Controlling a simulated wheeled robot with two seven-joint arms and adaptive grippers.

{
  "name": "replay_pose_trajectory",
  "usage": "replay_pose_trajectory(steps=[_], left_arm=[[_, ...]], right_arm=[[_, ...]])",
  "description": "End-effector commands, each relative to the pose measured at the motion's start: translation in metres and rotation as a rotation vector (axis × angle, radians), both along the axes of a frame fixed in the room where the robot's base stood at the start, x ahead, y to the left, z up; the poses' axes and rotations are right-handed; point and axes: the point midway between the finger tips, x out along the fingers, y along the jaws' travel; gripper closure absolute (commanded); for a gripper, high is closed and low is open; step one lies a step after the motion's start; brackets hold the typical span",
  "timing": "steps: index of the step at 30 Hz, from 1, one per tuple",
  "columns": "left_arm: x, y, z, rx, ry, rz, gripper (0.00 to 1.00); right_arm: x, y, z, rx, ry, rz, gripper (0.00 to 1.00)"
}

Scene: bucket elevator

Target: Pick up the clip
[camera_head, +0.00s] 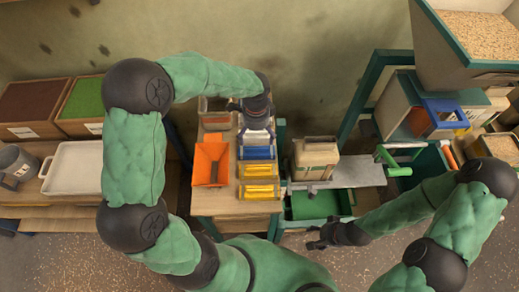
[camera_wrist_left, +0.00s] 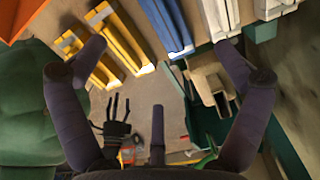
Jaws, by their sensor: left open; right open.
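Several long clips lie in a row on the wooden table: a white clip (camera_head: 255,137), a blue clip (camera_head: 257,153) and two yellow clips (camera_head: 259,170) in front. In the left wrist view, yellow clips (camera_wrist_left: 124,40) show at upper left, with a blue clip (camera_wrist_left: 170,28) and a white clip (camera_wrist_left: 218,14) to their right. My left gripper (camera_head: 256,118) is over the far end of the row, near the white clip. Its spread, empty fingers also show in the left wrist view (camera_wrist_left: 160,82). My right gripper (camera_head: 324,240) is low near the green bin, away from the clips.
An orange scoop-like tray (camera_head: 210,160) stands left of the clips. A beige container (camera_head: 316,158) stands to their right on a grey metal plate (camera_head: 360,173). A green bin (camera_head: 312,206) is below it. A white tray (camera_head: 75,168) is at far left.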

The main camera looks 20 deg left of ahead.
Motion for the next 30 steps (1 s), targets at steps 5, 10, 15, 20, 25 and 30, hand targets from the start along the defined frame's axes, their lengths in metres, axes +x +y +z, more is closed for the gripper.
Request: replay_pose_trajectory(steps=[5,10,15,20,25,30], left_arm=[[0.000,0.000,-0.015,0.000,0.000,0.000,0.01],[0.000,0.000,-0.031,0.001,0.002,-0.001,0.01],[-0.001,0.000,-0.057,0.000,0.002,0.000,0.01],[-0.001,-0.001,-0.069,0.001,0.000,-0.001,0.01],[-0.002,-0.002,-0.082,0.000,0.001,-0.001,0.01],[-0.004,-0.005,-0.107,0.000,0.002,0.000,0.01]], right_arm=[[0.000,0.000,-0.013,0.000,0.000,0.000,0.39],[0.000,0.000,-0.017,0.000,0.000,0.000,0.39],[0.000,0.000,-0.025,0.000,0.000,0.000,0.39],[0.000,0.000,-0.027,0.000,0.000,0.000,0.39],[0.000,0.000,-0.033,0.000,0.000,0.000,0.39],[0.000,0.000,-0.044,0.000,0.000,0.000,0.39]])
